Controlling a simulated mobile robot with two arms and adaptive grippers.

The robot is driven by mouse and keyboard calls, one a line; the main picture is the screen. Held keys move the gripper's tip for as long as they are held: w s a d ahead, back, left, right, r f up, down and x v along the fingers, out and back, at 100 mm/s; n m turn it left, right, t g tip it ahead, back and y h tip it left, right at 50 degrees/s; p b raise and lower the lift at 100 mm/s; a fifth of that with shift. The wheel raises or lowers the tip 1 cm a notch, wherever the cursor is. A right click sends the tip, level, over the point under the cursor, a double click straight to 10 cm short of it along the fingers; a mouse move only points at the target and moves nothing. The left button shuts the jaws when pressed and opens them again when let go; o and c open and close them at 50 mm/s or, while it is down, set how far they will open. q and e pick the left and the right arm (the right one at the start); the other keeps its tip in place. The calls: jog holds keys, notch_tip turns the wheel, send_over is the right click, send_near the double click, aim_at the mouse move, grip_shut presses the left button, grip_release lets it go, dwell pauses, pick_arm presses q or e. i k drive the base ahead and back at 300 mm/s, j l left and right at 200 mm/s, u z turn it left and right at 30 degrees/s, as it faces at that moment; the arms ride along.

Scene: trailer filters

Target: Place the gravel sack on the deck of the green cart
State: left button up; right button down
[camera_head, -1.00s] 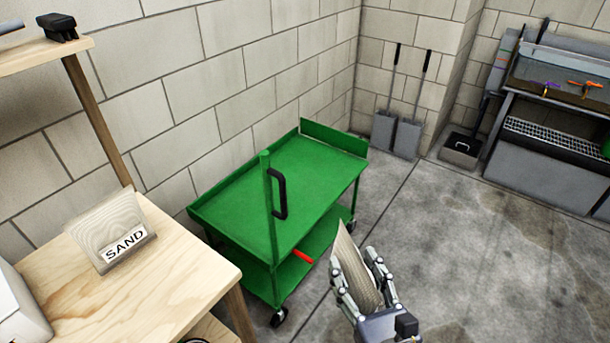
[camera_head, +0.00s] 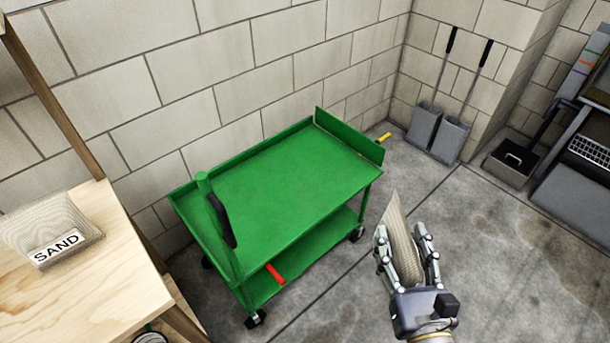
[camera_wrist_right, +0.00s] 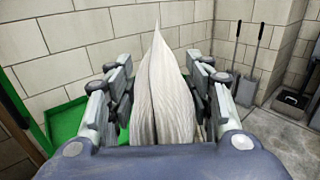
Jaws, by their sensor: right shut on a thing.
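The green cart (camera_head: 265,215) stands against the block wall in the head view, its upper deck empty. Its green deck also shows at the left of the right wrist view (camera_wrist_right: 66,122). My right gripper (camera_head: 408,258) is shut on a pale, woven-looking sack (camera_head: 399,236), held upright to the right of the cart and apart from it. In the right wrist view the sack (camera_wrist_right: 162,90) stands between the two fingers, and no label shows on it. My left gripper is not in view.
Two shovels (camera_head: 440,95) lean on the back wall.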

aim_at(307, 162)
jog(key=i+l, duration=0.15)
jog(key=l, duration=0.15)
jog(key=i+l, duration=0.15)
jog(key=l, duration=0.2)
jog(key=i+l, duration=0.15)
jog(key=l, duration=0.15)
jog(key=i+l, duration=0.15)
jog(key=l, duration=0.2)
jog(key=i+l+u, duration=0.1)
jog(key=u, duration=0.3)
jog(key=l+u, duration=0.4)
jog(key=j+u, duration=0.1)
jog(key=u, duration=0.85)
